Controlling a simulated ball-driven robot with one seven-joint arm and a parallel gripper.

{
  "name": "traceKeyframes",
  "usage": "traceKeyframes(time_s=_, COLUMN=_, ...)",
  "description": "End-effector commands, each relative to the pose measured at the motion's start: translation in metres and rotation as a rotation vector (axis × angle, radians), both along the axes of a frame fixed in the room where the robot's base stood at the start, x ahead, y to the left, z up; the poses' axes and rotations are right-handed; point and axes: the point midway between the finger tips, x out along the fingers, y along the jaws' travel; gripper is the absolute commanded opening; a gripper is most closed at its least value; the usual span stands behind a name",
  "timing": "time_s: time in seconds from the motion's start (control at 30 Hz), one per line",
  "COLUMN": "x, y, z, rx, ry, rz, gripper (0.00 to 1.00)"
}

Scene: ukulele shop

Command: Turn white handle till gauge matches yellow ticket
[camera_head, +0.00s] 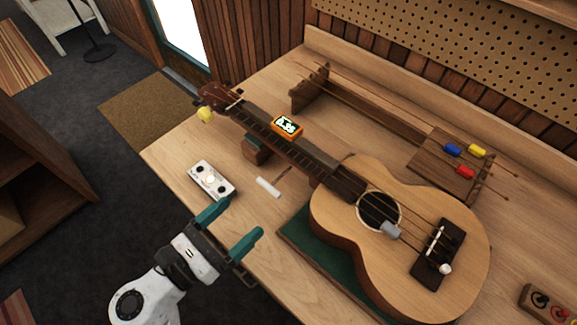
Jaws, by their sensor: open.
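A wooden ukulele (335,235) lies on the bench with its headstock toward the upper left. A small orange device with a lit screen (287,126) sits on its neck and looks like the gauge; I cannot read it. A short white bar (268,187) lies beside the neck and may be the white handle. A white knob (445,269) also shows by the bridge. I cannot make out a yellow ticket; a yellow knob (205,114) is at the headstock. My gripper (240,219) is open and empty, in front of the white bar, apart from it.
A white plate with round marks (211,180) lies left of the white bar. A wooden rack (449,166) with stretched strings and blue, yellow and red blocks stands behind the ukulele. A box with knobs (548,303) is at lower right. The bench (175,150) is bare at its left corner.

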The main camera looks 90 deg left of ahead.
Motion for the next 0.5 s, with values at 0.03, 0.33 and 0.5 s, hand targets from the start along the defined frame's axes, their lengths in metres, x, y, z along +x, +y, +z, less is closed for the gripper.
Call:
traceKeyframes(time_s=0.03, x=-0.003, y=0.001, z=0.000, rx=-0.003, ry=-0.007, rz=0.008, gripper=0.93)
traceKeyframes(time_s=0.33, x=0.016, y=0.022, z=0.002, rx=-0.005, ry=-0.012, rz=0.010, gripper=0.93)
traceKeyframes(time_s=0.5, x=0.039, y=0.045, z=0.002, rx=-0.004, ry=-0.012, rz=0.009, gripper=0.93)
